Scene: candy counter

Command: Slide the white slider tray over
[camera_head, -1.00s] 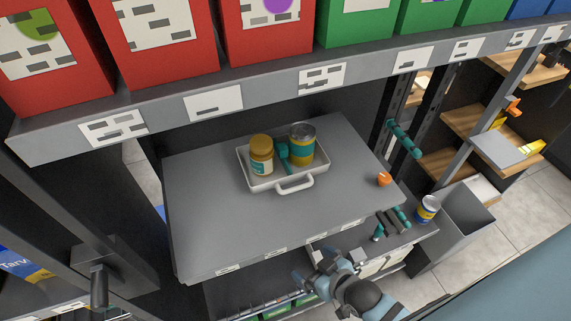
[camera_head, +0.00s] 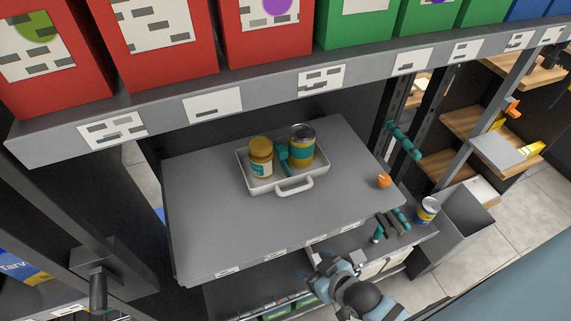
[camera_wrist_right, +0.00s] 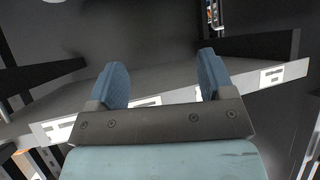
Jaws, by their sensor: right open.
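The white slider tray (camera_head: 243,166) sits on the grey shelf (camera_head: 212,220) in the head view, its handle (camera_head: 296,187) facing the front. In it are a yellow-brown jar (camera_head: 260,158), a teal tool (camera_head: 283,155) and a yellow and teal can (camera_head: 301,146). My right gripper (camera_head: 320,268) is in front of and below the shelf's front edge, apart from the tray. In the right wrist view its two blue fingers (camera_wrist_right: 162,85) are spread with nothing between them. The tray does not show clearly there. My left gripper is out of view.
An orange object (camera_head: 384,180) lies at the shelf's right edge. A blue and white can (camera_head: 427,209) and teal items (camera_head: 392,222) stand lower right. Red and green boxes (camera_head: 268,30) line the ledge above. The shelf's left and front surface is bare.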

